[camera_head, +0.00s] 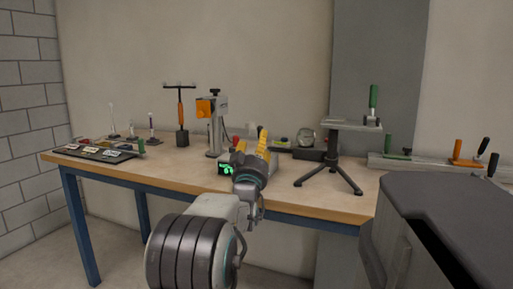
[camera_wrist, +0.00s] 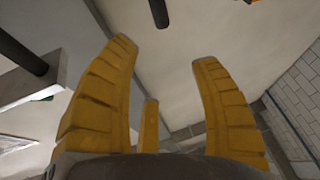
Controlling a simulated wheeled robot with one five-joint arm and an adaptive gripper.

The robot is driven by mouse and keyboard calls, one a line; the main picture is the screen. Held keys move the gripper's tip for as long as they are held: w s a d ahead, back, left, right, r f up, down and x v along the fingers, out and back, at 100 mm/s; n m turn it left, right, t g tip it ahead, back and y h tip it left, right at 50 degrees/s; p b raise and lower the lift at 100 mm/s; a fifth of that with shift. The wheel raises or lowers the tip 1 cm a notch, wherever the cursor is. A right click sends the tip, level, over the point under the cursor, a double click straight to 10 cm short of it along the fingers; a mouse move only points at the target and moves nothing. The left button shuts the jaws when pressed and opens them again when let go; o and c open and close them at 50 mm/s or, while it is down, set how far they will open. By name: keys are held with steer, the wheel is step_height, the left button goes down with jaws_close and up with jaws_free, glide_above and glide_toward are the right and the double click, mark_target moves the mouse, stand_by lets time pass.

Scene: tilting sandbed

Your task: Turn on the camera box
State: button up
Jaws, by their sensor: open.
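A small dark box with a green lit display (camera_head: 227,169) sits near the front edge of the workbench, just left of my gripper; I cannot tell if it is the camera box. An orange and grey unit (camera_head: 206,107) stands on an upright post behind it. My gripper (camera_head: 252,143) points upward at the bench's front edge, its yellow fingers spread and empty. In the wrist view the fingers (camera_wrist: 164,52) stand apart with nothing between them. The wrist view shows neither the dark box nor the orange unit clearly. My gripper partly hides the bench behind it.
A black tripod with a flat top (camera_head: 333,155) stands right of my gripper. A tray of small parts (camera_head: 95,153) lies at the left end of the workbench (camera_head: 180,173). A dark grey block (camera_head: 440,215) fills the lower right. Clear bench top lies left of the box.

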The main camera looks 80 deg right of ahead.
steer(key=shift+a, duration=0.55)
steer(key=shift+w, duration=0.1)
